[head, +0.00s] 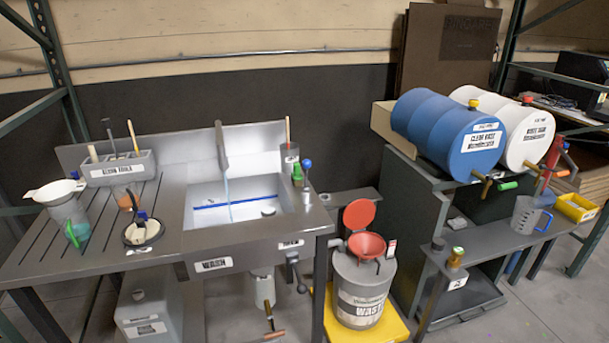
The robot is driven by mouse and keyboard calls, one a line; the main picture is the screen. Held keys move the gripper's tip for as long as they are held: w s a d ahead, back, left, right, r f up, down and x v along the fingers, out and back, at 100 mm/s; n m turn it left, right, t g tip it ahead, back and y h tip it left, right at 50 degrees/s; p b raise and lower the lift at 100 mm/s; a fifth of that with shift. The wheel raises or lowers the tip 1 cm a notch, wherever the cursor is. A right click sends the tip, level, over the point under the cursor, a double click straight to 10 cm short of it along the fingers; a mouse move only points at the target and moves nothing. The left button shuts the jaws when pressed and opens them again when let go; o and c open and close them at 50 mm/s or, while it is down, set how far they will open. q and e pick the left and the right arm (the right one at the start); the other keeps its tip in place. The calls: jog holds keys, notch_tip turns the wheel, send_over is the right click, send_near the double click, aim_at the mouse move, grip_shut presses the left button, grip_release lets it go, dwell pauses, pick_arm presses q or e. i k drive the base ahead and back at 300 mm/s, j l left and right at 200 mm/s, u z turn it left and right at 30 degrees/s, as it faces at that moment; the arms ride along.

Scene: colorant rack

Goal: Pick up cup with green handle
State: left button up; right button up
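A small translucent cup with a green handle (78,231) stands on the slatted left part of the grey bench. Its handle shows on the left side. It is in front of a grey container with a white funnel-like top (55,192). Neither of my grippers is in the head view, so I cannot see whether they are open or shut.
A round black-rimmed container (143,232) and an orange-tinted cup (127,199) stand nearby on the bench (100,262). A tool holder (115,170) is behind. The sink (240,212) is to the right. A blue-handled jug (526,215) stands on the far-right shelf.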

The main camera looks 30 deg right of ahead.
aim_at(71, 218)
jog(key=z, duration=1.35)
jog(key=u, duration=1.75)
jog(key=i+j+z, duration=0.1)
jog(key=z, duration=0.8)
jog(key=i+j+z, duration=0.15)
jog(key=j+z, duration=0.35)
jog(key=j, duration=0.3)
jog(key=j+z, duration=0.5)
jog(key=j, duration=0.3)
